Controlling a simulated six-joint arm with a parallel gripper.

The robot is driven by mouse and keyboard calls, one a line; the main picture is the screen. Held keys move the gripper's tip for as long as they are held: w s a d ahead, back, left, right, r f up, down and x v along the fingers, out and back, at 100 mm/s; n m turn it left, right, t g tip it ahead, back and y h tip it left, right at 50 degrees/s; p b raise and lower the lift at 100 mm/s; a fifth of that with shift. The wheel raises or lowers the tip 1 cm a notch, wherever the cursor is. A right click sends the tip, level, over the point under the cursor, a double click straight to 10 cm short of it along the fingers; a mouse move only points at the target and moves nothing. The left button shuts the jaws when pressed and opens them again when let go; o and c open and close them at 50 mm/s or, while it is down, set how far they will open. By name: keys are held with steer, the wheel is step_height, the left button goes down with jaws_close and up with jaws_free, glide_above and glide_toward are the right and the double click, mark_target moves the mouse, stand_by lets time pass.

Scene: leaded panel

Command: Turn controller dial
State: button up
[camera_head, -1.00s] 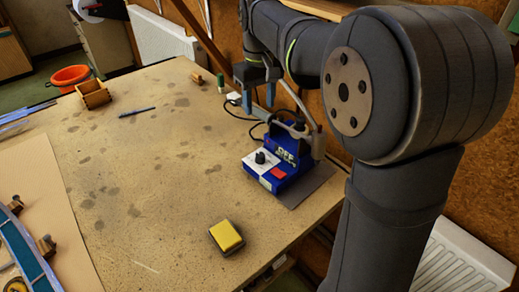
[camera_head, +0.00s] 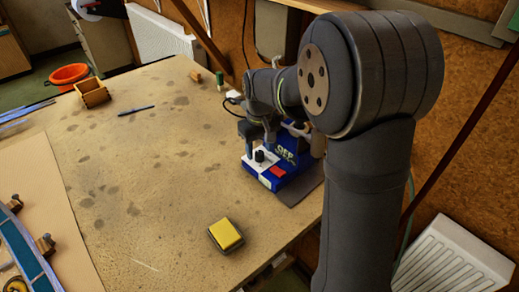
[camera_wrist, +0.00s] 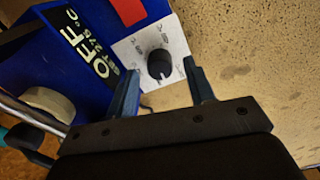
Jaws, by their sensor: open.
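The controller (camera_head: 289,172) is a blue box with a white panel at its front left and a red patch, marked OFF, near the right edge of the table. Its black dial (camera_head: 259,155) stands on the white panel. In the wrist view the dial (camera_wrist: 159,64) shows between and just beyond my two blue fingertips, with its pointer mark toward the gripper. My gripper (camera_wrist: 160,75) is open and empty, with a finger on each side of the dial's line. In the head view my gripper (camera_head: 258,137) is above the dial, partly hidden by my arm. Contact is not visible.
A soldering iron stand with a sponge-coloured roll (camera_wrist: 48,103) is beside the controller. A yellow sponge in a tray (camera_head: 226,235) lies in front. A wooden box (camera_head: 92,93) and a blue pen (camera_head: 135,110) lie farther back. The table's middle is clear.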

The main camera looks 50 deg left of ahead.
steer(key=shift+f, duration=0.5)
steer(key=c, duration=1)
steer(key=shift+o, duration=0.2)
steer(key=shift+m, duration=2.8)
steer(key=o, duration=1)
steer(key=shift+c, duration=0.2)
